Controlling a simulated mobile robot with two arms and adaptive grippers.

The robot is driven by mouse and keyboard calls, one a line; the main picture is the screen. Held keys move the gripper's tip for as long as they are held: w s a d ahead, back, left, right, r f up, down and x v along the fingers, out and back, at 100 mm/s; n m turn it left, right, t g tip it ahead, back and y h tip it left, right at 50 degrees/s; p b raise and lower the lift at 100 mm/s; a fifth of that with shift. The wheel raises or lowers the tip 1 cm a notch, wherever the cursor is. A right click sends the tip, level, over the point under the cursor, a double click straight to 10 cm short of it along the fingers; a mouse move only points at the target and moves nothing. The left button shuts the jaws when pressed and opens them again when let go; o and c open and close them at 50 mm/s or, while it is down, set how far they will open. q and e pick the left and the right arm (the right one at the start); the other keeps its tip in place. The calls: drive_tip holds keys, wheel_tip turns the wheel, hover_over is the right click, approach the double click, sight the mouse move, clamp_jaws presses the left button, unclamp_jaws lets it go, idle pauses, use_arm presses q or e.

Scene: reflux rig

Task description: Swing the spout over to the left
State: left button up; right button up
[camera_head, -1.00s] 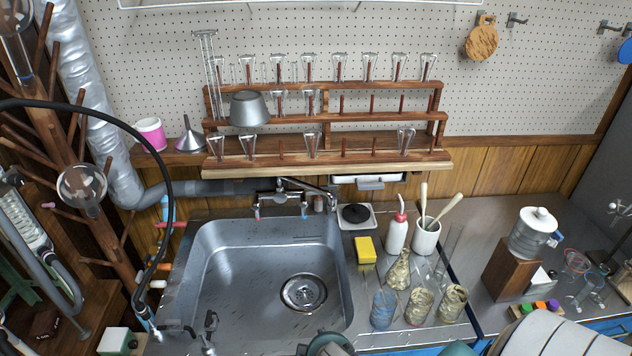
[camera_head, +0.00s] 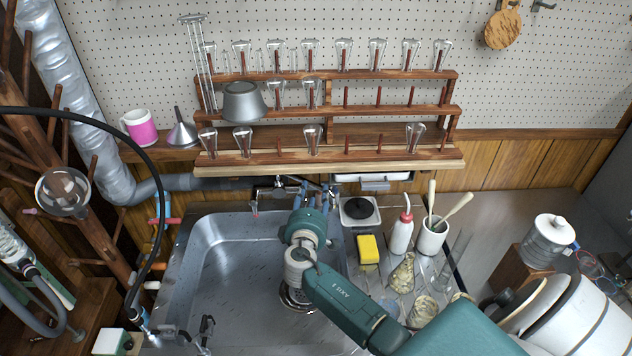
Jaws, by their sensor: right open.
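The metal faucet (camera_head: 272,190) is mounted at the back edge of the steel sink, below the wooden rack. Its spout is mostly hidden now behind my right gripper; what shows suggests that it reaches to the right. My right gripper (camera_head: 314,188) is open at the spout, its fingers pointing to the back wall, apart from each other. I cannot tell whether the fingers touch the spout.
The sink basin (camera_head: 215,265) lies under my right arm. A hotplate (camera_head: 360,213), yellow sponge (camera_head: 368,250), red-capped wash bottle (camera_head: 402,232) and white pestle jar (camera_head: 432,237) stand right of it. The wooden rack (camera_head: 330,160) with glassware overhangs the faucet.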

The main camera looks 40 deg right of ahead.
sight(316, 186)
drive_tip(key=x, duration=0.5)
drive_tip(key=shift+d+f, duration=0.1)
drive_tip(key=shift+f, duration=0.1)
drive_tip(key=shift+w+d, duration=0.3)
drive_tip(key=shift+w, duration=0.1)
drive_tip(key=shift+c, duration=1)
drive_tip(key=c, duration=0.8)
use_arm(q)
drive_tip(key=shift+w+d+r, duration=0.25)
drive_tip(key=shift+w+d, duration=0.15)
drive_tip(key=shift+w, duration=0.05)
use_arm(e)
drive_tip(key=shift+f, duration=0.1)
clamp_jaws()
